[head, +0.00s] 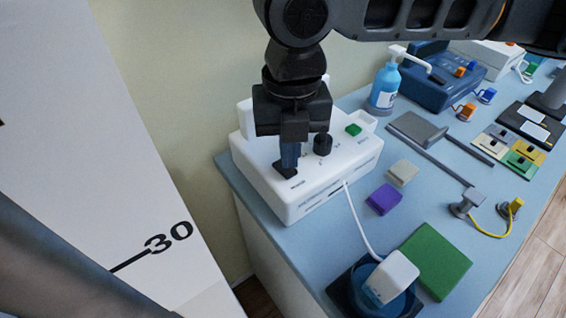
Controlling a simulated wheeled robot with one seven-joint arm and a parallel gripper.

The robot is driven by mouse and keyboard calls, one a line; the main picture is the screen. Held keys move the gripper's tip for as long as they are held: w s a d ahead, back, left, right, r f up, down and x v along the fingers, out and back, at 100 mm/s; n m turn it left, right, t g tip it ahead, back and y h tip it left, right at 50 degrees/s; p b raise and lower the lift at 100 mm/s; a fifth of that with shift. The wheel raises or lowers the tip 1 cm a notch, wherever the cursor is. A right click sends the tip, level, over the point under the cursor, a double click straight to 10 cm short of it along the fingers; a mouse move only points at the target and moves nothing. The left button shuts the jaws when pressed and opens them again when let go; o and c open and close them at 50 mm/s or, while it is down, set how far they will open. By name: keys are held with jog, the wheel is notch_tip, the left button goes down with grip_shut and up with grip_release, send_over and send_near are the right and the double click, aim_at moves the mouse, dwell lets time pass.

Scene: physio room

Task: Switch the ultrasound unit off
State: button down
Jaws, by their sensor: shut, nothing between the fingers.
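A white box-shaped unit (309,187), which I take for the ultrasound unit, stands at the near left end of the blue counter. Its sloped top has a black rocker switch (285,169) at the left, a black knob (322,145) in the middle and a green button (353,129) at the right. The small labels are too blurred to read. My gripper (290,160) points down over the left of the panel, shut and empty. Its fingertips are at or just above the switch; contact cannot be told. The fingers partly hide the switch, and its position is unclear.
A white cable runs from the unit to a white head (390,278) over a dark blue holder. A green block (437,262) and a purple block (384,199) lie nearby. A blue pump bottle (384,88) and a blue case (436,80) stand behind. A wall is close at left.

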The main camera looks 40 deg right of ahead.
jog(key=shift+f+b, duration=0.65)
jog(key=shift+f, duration=0.3)
dwell(0.7)
jog(key=shift+r+p, duration=3.1)
jog(key=shift+r, duration=0.45)
